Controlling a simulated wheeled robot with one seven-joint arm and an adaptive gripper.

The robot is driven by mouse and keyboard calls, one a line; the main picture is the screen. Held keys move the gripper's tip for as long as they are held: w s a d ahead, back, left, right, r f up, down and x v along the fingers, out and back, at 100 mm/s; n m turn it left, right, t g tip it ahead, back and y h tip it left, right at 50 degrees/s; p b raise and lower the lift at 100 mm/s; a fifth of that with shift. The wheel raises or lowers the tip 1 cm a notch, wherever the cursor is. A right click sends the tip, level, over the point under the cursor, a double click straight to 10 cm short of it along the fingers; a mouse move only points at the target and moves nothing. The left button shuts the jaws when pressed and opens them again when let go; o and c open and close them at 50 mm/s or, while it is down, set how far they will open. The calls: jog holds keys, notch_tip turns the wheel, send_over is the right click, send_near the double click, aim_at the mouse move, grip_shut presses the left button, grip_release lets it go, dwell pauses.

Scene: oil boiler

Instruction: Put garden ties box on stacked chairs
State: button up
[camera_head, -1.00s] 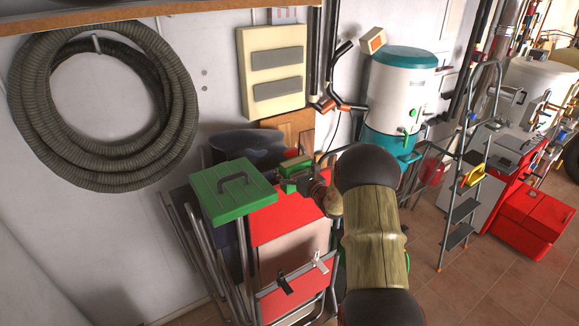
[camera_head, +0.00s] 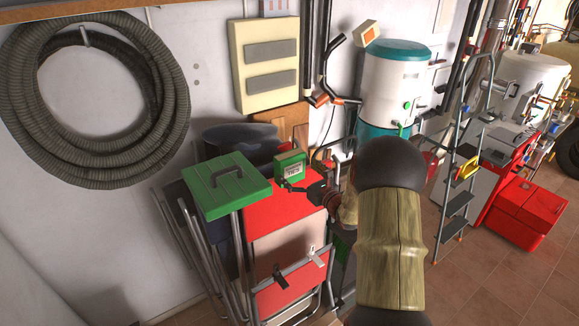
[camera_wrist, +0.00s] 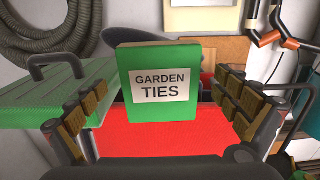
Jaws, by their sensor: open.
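The garden ties box (camera_head: 290,167) is green with a white label. It stands upright on the red top of the stacked chairs (camera_head: 270,213), near the back right in the head view. In the wrist view, the box (camera_wrist: 160,110) faces me, its lower edge meeting the red surface (camera_wrist: 160,142). My gripper (camera_wrist: 162,90) is open, with one finger on each side of the box and a visible gap to both. In the head view, my gripper (camera_head: 306,190) is just in front and to the right of the box.
A green lid-like box with a dark handle (camera_head: 228,186) sits left of the red top. Clips (camera_head: 312,256) hang on the front chair edge. A cream wall cabinet (camera_head: 265,65) and a white-and-teal tank (camera_head: 393,85) are behind.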

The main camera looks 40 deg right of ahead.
jog(key=shift+s+a, duration=0.1)
jog(key=shift+s, duration=1.25)
jog(key=s+a+r+n+g+y, duration=0.1)
jog(key=a+r+n+g+y, duration=0.45)
jog(key=a, duration=0.85)
jog(key=s+a+r+n+t+y, duration=0.15)
jog(key=a+n+y, duration=0.25)
jog(key=a+n, duration=0.65)
jog(key=s+a+r+n+g+y, duration=0.1)
jog(key=s+a+n+g, duration=0.15)
jog(key=a, duration=0.35)
jog(key=s+a+r+n+g, duration=0.1)
jog(key=s+a+g, duration=0.25)
jog(key=a, duration=0.25)
jog(key=s+a+f+n+g+h, duration=0.1)
jog(key=s+a+n+g+h, duration=0.15)
jog(key=s+n, duration=0.4)
jog(key=s+a+f+n+g+h, duration=0.1)
jog(key=s+a+n, duration=0.25)
jog(key=s, duration=0.55)
jog(key=s+d+r+n+t+h, duration=0.1)
jog(key=s+d+n+h, duration=0.4)
jog(key=s+d+n, duration=0.1)
jog(key=shift+s+d+r+n+h, duration=0.35)
jog(key=shift+s+n, duration=0.3)
jog(key=shift+s, duration=0.6)
